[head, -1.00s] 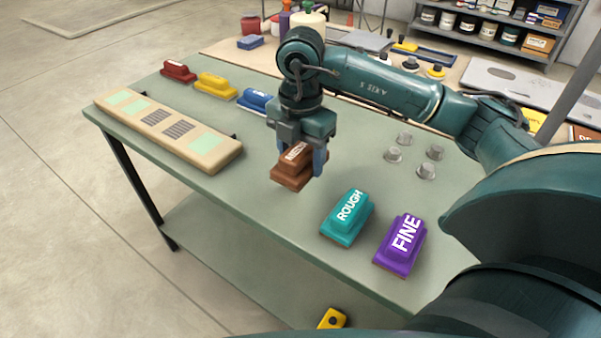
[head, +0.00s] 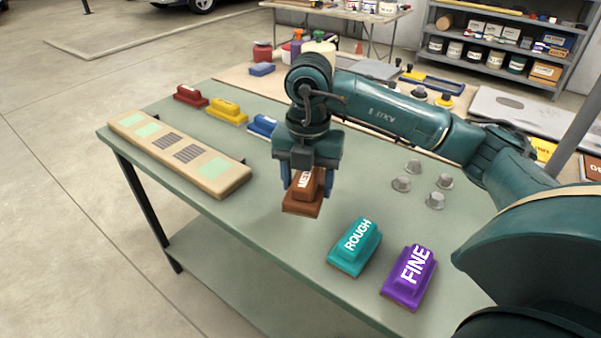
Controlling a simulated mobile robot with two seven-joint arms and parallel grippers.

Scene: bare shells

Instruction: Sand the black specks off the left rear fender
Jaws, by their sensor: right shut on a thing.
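My right gripper (head: 305,182) is shut on a brown sanding block (head: 301,203) whose label shows as "MED", partly covered by the fingers. It holds the block over the green table, seemingly just above the top. A teal block marked ROUGH (head: 355,246) and a purple block marked FINE (head: 409,276) lie on the table at the front right. The left rear fender and its black specks are not in view. My left gripper is not in view.
The green table (head: 225,225) also holds a tan board (head: 190,158) with green and dark patches, red (head: 190,95), yellow (head: 228,110) and blue (head: 262,125) blocks, and several grey knobs (head: 414,167). Shelves (head: 500,50) stand behind. Part of a car (head: 188,4) shows at the top left.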

